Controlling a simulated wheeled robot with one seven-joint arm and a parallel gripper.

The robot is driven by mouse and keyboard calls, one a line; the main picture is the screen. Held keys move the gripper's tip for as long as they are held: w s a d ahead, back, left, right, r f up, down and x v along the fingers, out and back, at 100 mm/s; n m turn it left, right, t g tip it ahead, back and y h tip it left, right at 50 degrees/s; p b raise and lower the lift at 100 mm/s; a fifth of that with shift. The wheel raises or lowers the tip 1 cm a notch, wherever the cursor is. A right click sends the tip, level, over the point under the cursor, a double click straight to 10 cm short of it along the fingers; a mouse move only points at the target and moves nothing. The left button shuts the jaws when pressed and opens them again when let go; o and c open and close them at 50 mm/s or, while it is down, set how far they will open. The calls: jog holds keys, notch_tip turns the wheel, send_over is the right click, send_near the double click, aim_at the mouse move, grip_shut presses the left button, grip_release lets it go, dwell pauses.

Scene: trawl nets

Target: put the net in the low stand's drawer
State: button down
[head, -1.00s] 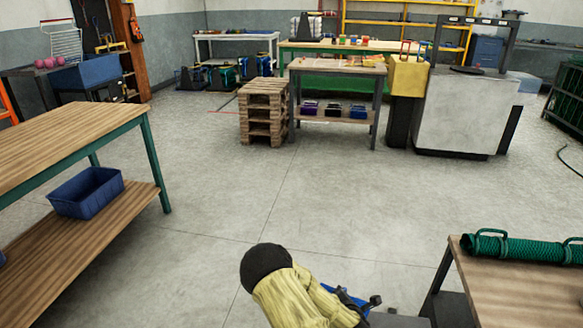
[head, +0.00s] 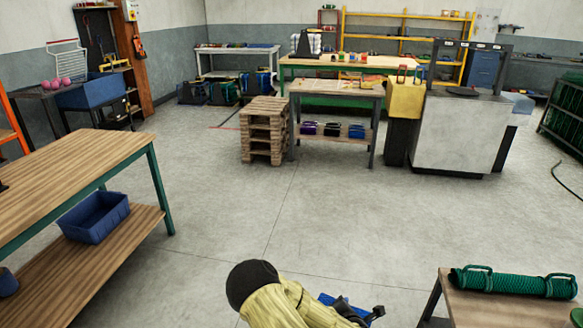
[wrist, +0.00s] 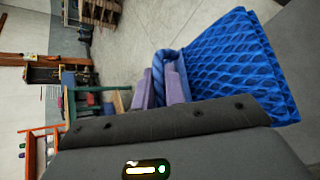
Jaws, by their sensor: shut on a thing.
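A blue net (wrist: 240,65), a bundle with a diamond mesh, fills the right of the wrist view. My gripper (wrist: 163,88) is shut on its looped end, with a purple-grey finger on either side. In the head view my gripper is at the bottom, partly hidden behind my yellow-sleeved arm. A bit of the blue net (head: 335,299) shows beside it. The net is held clear of the tables in view. I cannot make out a low stand with a drawer in these frames.
A wooden table (head: 75,165) with a blue bin (head: 95,217) on its lower shelf stands at left. A small table (head: 500,308) with a green rolled net (head: 515,282) is at lower right. A pallet stack (head: 264,130) stands farther back. The middle floor is open.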

notch_tip(320, 180, up, 19)
jog(key=s+p, duration=0.2)
jog(key=p, duration=1.3)
jog(key=shift+f+p, duration=0.15)
jog(key=shift+p, duration=0.2)
jog(key=shift+s+f, duration=0.1)
jog(key=s+f, duration=0.4)
jog(key=f, duration=0.1)
jog(key=shift+s+f, duration=0.15)
jog(key=shift+f, duration=0.05)
